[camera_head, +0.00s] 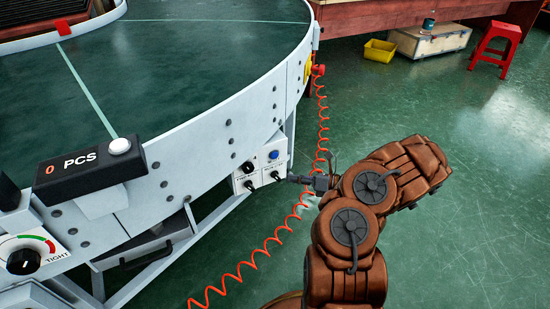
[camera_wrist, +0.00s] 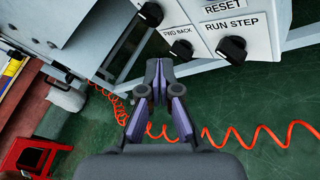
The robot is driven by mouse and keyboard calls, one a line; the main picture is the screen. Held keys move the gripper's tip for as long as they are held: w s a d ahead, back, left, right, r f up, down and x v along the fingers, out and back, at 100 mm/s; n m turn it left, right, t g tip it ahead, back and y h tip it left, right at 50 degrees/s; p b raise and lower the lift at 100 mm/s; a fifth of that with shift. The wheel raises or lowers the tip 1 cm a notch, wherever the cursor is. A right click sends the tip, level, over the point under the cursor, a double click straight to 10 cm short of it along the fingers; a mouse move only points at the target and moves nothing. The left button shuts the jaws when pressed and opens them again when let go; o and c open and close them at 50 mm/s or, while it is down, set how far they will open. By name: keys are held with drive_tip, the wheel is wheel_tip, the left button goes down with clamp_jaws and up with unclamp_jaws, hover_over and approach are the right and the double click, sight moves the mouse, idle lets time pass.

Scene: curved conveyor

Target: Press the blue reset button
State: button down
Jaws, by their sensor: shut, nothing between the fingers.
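The blue reset button (camera_head: 273,155) sits at the upper right of a white control panel (camera_head: 254,182) on the conveyor's side. My gripper (camera_head: 294,179) is shut and empty, just right of the panel and lower than the button. In the wrist view my gripper (camera_wrist: 159,68) has its fingers together, below the FWD BACK knob (camera_wrist: 181,50). The panel (camera_wrist: 252,18) shows a RESET label at its top edge there. The blue button is outside the wrist view. I cannot tell whether the fingertips touch the panel.
A black RUN STEP knob (camera_wrist: 232,49) is right of the fingers. A coiled orange hose (camera_head: 295,213) hangs from the conveyor (camera_head: 190,140) and runs beside the panel, behind my arm. A red stool (camera_head: 497,45) and yellow bin (camera_head: 379,50) stand far back. Green floor is open at right.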

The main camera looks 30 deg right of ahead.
sight(275, 156)
drive_tip(key=w+b, duration=0.4)
drive_tip(key=w, duration=0.4)
drive_tip(key=shift+w+d, duration=0.35)
drive_tip(key=shift+w, duration=0.05)
drive_tip(key=shift+w+d, duration=0.1)
drive_tip(key=shift+w, duration=0.75)
idle(2.2)
drive_tip(key=shift+s+r, duration=0.1)
drive_tip(key=shift+s+p, duration=0.7)
drive_tip(key=shift+s, duration=0.05)
